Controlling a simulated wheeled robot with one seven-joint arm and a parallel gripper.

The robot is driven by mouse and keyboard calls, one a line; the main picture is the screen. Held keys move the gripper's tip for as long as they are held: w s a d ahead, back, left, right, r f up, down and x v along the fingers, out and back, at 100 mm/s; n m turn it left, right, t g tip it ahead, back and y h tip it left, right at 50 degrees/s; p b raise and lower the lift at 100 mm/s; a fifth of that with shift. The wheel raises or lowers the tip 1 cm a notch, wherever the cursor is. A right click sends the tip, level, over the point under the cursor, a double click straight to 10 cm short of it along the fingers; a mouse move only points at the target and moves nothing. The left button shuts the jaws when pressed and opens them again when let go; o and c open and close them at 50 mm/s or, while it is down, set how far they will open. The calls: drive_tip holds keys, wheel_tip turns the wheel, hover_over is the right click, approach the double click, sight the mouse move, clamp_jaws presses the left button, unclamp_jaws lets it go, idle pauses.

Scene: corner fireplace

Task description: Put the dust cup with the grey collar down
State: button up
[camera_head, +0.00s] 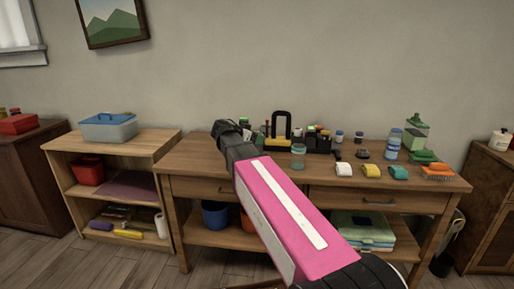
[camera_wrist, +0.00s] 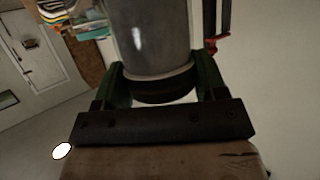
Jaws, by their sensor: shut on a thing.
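My gripper (camera_wrist: 162,84) is shut on a grey, cloudy cylinder, which looks like the dust cup (camera_wrist: 152,38). A pale band and a dark end show on the cup between the two green fingers. The cup's far end runs out of the top of the wrist view, and I cannot make out a grey collar for sure. In the head view my gripper (camera_head: 229,132) is a dark shape at the end of my pink arm, above the left part of the wooden workbench (camera_head: 205,156). The held cup is not clear there.
A clear jar (camera_head: 298,157), a black caddy (camera_head: 318,138), a blue-lidded bottle (camera_head: 391,146) and a green-topped container (camera_head: 415,135) stand on the bench. White, yellow and teal items line its front right. The bench's left end looks clear. A low shelf (camera_head: 150,143) stands left.

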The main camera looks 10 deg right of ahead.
drive_tip(key=shift+w+d+f, duration=0.2)
drive_tip(key=shift+d+f, duration=0.1)
drive_tip(key=shift+d, duration=0.1)
drive_tip(key=shift+f, duration=1.95)
drive_tip(key=shift+f, duration=0.1)
drive_tip(key=o, duration=0.9)
drive_tip(key=shift+o, duration=0.2)
drive_tip(key=v, duration=1.2)
drive_tip(key=shift+s, duration=0.1)
